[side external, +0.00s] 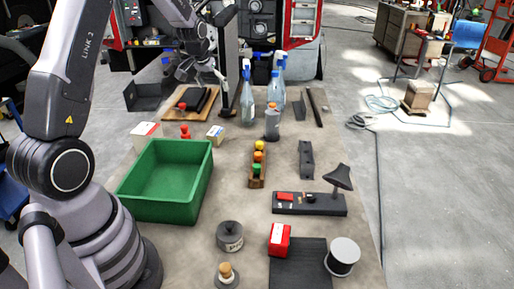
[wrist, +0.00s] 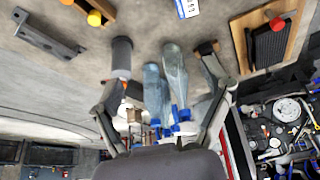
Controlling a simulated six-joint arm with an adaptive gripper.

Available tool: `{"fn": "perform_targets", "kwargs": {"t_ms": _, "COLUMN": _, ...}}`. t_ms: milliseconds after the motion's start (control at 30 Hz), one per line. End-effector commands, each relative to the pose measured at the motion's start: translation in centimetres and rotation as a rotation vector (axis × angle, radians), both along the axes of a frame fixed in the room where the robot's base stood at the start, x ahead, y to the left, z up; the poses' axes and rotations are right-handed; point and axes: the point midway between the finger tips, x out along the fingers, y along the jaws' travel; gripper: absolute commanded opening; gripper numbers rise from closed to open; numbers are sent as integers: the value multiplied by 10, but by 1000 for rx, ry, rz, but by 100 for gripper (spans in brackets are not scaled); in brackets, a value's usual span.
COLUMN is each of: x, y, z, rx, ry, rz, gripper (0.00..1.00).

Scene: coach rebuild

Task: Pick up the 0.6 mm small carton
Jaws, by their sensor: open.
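Several small cartons stand on the bench, and their print is too small to read, so I cannot tell which is the 0.6 mm one. A white, blue and yellow carton (side external: 215,134) stands behind the green bin's right corner; a white and blue one also shows at the wrist view's top edge (wrist: 187,8), partly cut off. A white and red carton (side external: 147,129) stands behind the bin. A red carton (side external: 279,240) stands at the front. My gripper (side external: 204,77) is open and empty above the far bench; its spread fingers also show in the wrist view (wrist: 160,68).
A green bin (side external: 164,193) stands at left. Spray bottles (side external: 247,97) and a grey bottle (side external: 272,123) stand upright at the back. A rack with coloured knobs (side external: 257,165), black holders and a spool (side external: 342,257) occupy the middle and front right.

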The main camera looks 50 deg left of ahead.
Motion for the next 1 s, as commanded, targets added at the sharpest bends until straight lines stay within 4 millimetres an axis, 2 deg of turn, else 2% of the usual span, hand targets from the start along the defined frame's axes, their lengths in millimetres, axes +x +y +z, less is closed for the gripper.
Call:
{"fn": "perform_targets", "kwargs": {"t_ms": 33, "x": 3, "y": 20, "z": -29, "rx": -7, "ry": 12, "rz": 30, "gripper": 79}}
{"fn": "perform_targets", "kwargs": {"t_ms": 100, "x": 6, "y": 39, "z": -56, "rx": -8, "ry": 15, "rz": 60, "gripper": 79}}
{"fn": "perform_targets", "kwargs": {"t_ms": 200, "x": 7, "y": 58, "z": -84, "rx": -8, "ry": 18, "rz": 88, "gripper": 79}}
{"fn": "perform_targets", "kwargs": {"t_ms": 400, "x": 10, "y": 70, "z": -112, "rx": -10, "ry": 21, "rz": 104, "gripper": 79}}
{"fn": "perform_targets", "kwargs": {"t_ms": 700, "x": 29, "y": 82, "z": -165, "rx": -10, "ry": 21, "rz": 102, "gripper": 79}}
{"fn": "perform_targets", "kwargs": {"t_ms": 1000, "x": 40, "y": 87, "z": -188, "rx": -8, "ry": 20, "rz": 101, "gripper": 79}}
